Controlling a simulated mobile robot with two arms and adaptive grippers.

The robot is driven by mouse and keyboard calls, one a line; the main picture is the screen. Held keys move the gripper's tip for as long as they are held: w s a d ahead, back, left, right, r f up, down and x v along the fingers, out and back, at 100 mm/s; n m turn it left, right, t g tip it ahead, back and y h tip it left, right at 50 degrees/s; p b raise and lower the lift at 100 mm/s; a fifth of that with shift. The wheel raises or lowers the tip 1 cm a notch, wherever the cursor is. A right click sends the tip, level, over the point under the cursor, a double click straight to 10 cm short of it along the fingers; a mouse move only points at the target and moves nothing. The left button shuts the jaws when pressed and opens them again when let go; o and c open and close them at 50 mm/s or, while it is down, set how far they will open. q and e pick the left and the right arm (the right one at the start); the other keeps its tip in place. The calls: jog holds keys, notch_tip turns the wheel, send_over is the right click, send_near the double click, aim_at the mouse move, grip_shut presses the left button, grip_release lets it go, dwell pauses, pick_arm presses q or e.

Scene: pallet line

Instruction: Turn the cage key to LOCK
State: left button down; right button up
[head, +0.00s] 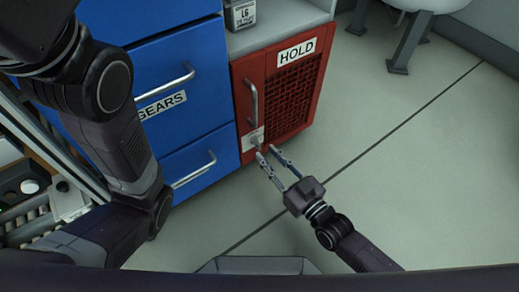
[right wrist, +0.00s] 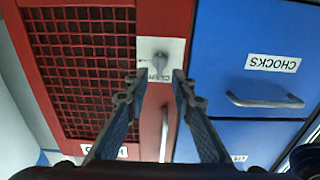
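The red cage (head: 286,95) has a mesh door labelled HOLD and a vertical grey handle (head: 252,103). Its key (head: 257,142) sits in a small pale plate low on the door's left side. In the right wrist view, which is upside down, the key (right wrist: 160,61) shows grey on the plate (right wrist: 172,46), with small lettering I cannot read surely. My right gripper (head: 266,151) is open and empty, its fingertips just in front of the key. In the right wrist view the fingers (right wrist: 158,88) are apart, with the key just beyond the gap. My left gripper does not show.
Blue drawers (head: 178,88) with bar handles, one labelled GEARS, stand left of the cage. A dark box (head: 241,14) lies on the grey top above. A CHOCKS drawer (right wrist: 270,60) shows in the right wrist view.

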aim_at(260, 146)
jog(key=b+x, duration=0.1)
jog(key=x, duration=0.2)
jog(key=shift+w+a+f+b, duration=0.15)
jog(key=shift+w+b, duration=0.15)
jog(key=shift+w+a, duration=0.25)
jog(key=shift+c, duration=0.3)
grip_shut()
